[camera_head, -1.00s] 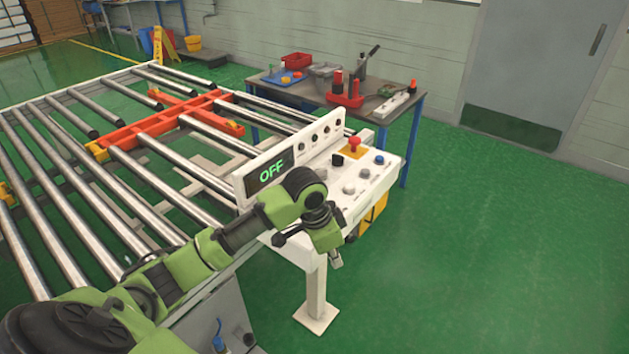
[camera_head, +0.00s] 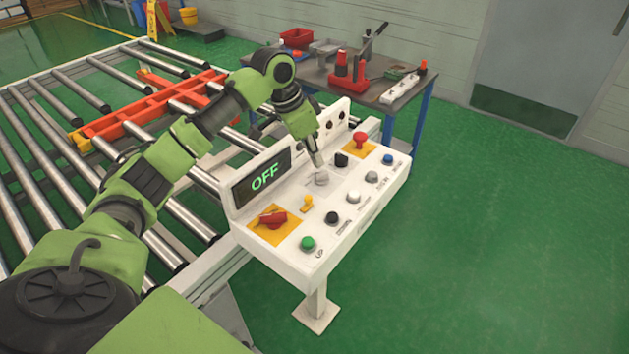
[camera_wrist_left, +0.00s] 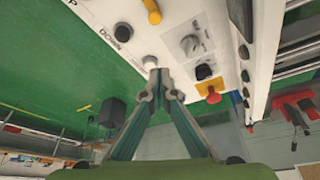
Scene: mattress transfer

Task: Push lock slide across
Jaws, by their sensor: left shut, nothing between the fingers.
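The white control panel (camera_head: 360,210) has a display reading OFF (camera_head: 264,178). A small yellow piece (camera_head: 307,204), perhaps the lock slide, sits on its top beside a red rotary switch (camera_head: 272,218) on a yellow plate. The yellow piece also shows in the left wrist view (camera_wrist_left: 152,12). My left gripper (camera_head: 317,163) is shut and empty, pointing down over the panel near a grey knob (camera_head: 321,179); I cannot tell whether it touches. In the left wrist view its fingertips (camera_wrist_left: 159,76) overlap the panel near a pale button (camera_wrist_left: 150,62). My right gripper is not in view.
The panel also carries a red mushroom button (camera_head: 360,140), a black knob (camera_head: 341,160), a green button (camera_head: 308,243) and a blue one (camera_head: 388,159). Behind stands a table with tools (camera_head: 412,78). Roller conveyor (camera_head: 60,190) lies left; green floor right is clear.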

